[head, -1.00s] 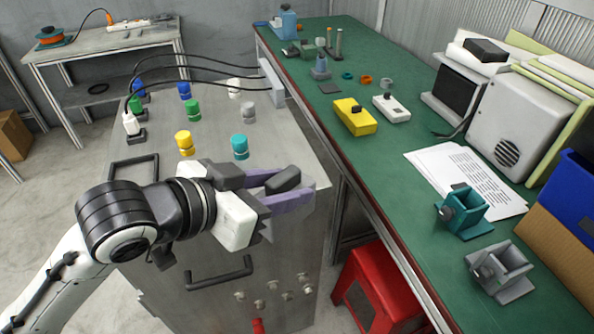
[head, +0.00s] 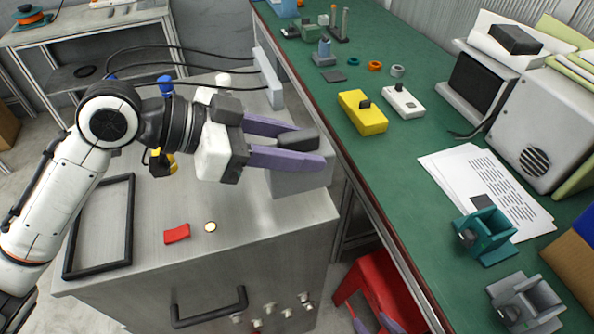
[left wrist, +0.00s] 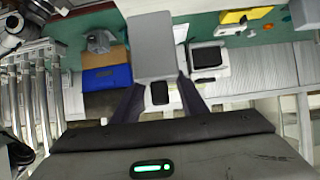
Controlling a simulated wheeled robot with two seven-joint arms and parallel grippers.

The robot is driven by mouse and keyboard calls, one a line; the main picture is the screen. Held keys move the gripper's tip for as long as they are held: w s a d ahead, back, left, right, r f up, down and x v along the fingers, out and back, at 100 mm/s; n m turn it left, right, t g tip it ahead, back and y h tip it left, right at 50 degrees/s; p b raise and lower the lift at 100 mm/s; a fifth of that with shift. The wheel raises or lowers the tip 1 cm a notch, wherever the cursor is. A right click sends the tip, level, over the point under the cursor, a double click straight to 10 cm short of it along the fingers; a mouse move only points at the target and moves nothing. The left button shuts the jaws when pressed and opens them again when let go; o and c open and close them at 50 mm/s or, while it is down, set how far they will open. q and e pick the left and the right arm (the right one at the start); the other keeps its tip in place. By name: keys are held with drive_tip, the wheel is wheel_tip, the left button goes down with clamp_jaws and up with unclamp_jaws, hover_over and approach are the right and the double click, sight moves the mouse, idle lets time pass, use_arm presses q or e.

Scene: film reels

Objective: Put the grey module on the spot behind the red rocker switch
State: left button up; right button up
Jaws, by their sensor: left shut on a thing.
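The grey module (head: 302,182) is a box with a dark knob (head: 297,141) on top. My left gripper (head: 300,148) is shut on this knob with its purple fingers, holding the module over the right part of the metal cabinet top. The grey module also shows in the left wrist view (left wrist: 152,45), its knob between the fingers. The red rocker switch (head: 177,233) is on the cabinet top near the front, left of the module. The area behind it is partly covered by my left arm. Purple tips of my right gripper (head: 376,322), apart, show at the bottom edge.
A small round light (head: 210,227) is beside the red switch. A black rectangular frame (head: 98,228) is to the left. A yellow button (head: 160,162) and a blue one (head: 166,86) show around my arm. The green bench (head: 400,150) stands right of the cabinet (head: 265,228).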

use_arm(q)
drive_tip(key=shift+f, duration=0.85)
wheel_tip(320, 180, down, 4)
drive_tip(key=shift+r, duration=0.1)
drive_tip(key=o, duration=1.3)
drive_tip(key=b+v, duration=0.1)
drive_tip(key=v, duration=1.1)
use_arm(e)
drive_tip(key=shift+s+f, duration=0.1)
drive_tip(key=shift+f, duration=0.65)
